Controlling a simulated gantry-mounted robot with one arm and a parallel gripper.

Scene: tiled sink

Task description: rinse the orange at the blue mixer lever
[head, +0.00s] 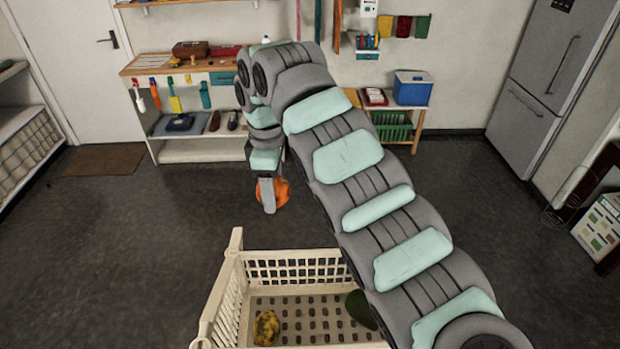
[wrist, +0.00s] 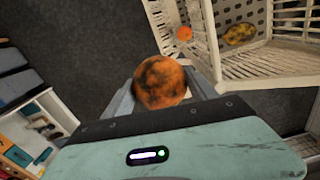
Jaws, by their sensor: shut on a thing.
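My gripper (head: 270,203) hangs at the end of my bent arm, in mid-air over the dark floor, beyond the cream basket. It is shut on the orange (head: 282,192), which is partly hidden by a grey finger. In the wrist view the orange (wrist: 162,82) sits between the two fingers, with dark blotches on its skin. I see no blue mixer lever and no sink in either view.
The cream slatted basket (head: 225,290) holds a mottled yellow fruit (head: 267,328) and a dark green thing (head: 360,308), partly behind my arm.

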